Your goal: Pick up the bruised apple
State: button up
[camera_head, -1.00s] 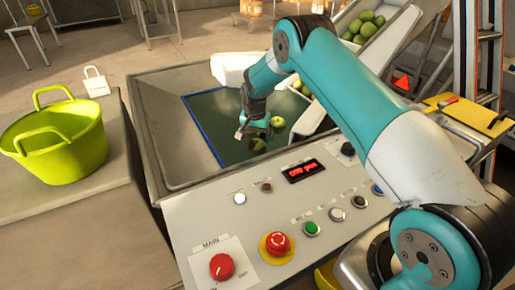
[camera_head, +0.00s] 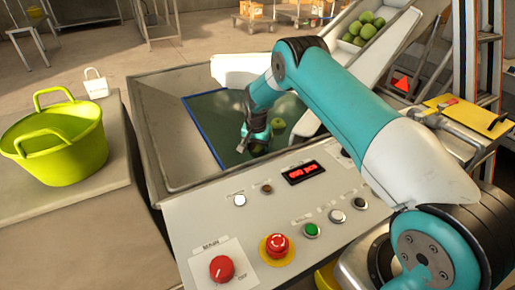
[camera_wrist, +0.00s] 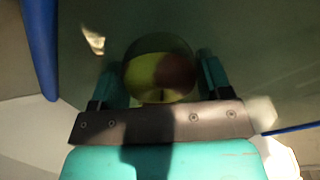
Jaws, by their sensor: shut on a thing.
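The bruised apple (camera_wrist: 160,78) is yellow-green with a large dark brown patch on its right side in the wrist view. My gripper (camera_wrist: 158,85) is shut on it, one finger on each side. In the head view my gripper (camera_head: 255,146) is low over the dark green surface of the press bin (camera_head: 208,152), and the held apple is mostly hidden behind it. I cannot tell whether it still touches the surface. Another green apple (camera_head: 278,123) lies just beyond my gripper.
A chute (camera_head: 393,38) with several green apples (camera_head: 364,29) slopes down into the bin from the back right. The control panel (camera_head: 262,215) with knobs and buttons is in front. A lime-green tub (camera_head: 58,148) stands on the block at left. The bin's left side is clear.

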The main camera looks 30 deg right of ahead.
notch_tip(320, 180, up, 20)
jog(key=shift+p, duration=0.3)
dwell(1.3)
